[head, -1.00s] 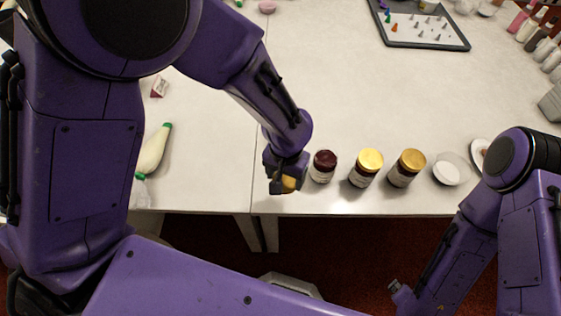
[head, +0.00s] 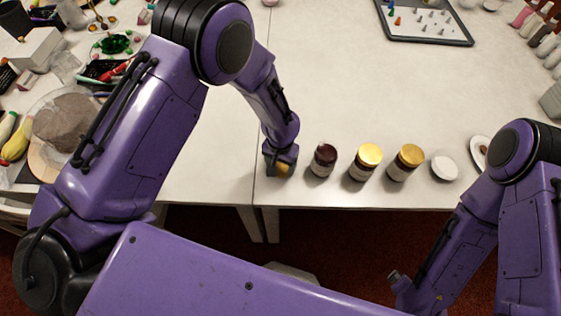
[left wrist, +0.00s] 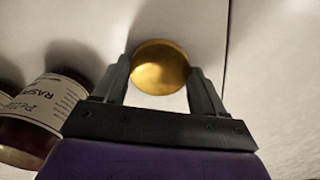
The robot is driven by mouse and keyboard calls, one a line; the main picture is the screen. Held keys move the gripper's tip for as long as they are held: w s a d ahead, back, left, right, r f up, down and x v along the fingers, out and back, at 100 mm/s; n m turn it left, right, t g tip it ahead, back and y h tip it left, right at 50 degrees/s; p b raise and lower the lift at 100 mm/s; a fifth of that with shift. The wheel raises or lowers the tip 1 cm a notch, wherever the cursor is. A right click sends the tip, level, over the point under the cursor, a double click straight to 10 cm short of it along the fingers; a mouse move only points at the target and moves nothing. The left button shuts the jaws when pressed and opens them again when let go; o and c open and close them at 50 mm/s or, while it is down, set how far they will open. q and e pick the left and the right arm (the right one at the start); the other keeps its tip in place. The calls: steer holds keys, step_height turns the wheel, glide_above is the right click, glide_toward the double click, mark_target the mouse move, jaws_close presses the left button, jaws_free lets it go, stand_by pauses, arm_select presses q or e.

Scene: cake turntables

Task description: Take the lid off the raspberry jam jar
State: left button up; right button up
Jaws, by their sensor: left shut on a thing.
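The raspberry jam jar (head: 324,160) stands upright near the table's front edge, dark at the top, with no lid on it. Its label, reading "RASP", shows in the left wrist view (left wrist: 50,103). My left gripper (head: 281,168) is just left of this jar, shut on a round gold lid (left wrist: 160,68). The lid lies between the two fingers in the left wrist view, apart from the jar. Whether it touches the table is unclear. My right gripper (head: 396,279) is low in front of the table, and its fingers are too small to read.
Two gold-lidded jars (head: 369,155) (head: 409,157) stand right of the raspberry jar, then a white round dish (head: 444,168). A grey-edged tray (head: 425,41) with small nozzles is at the back. Several items crowd the far left. The table's middle is clear.

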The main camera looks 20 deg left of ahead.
mark_target(281, 166)
arm_select(q)
steer(key=o, duration=1.2)
steer(key=shift+c, duration=0.2)
steer(key=shift+r, duration=0.15)
step_height(281, 166, up, 12)
steer(key=b, duration=0.1)
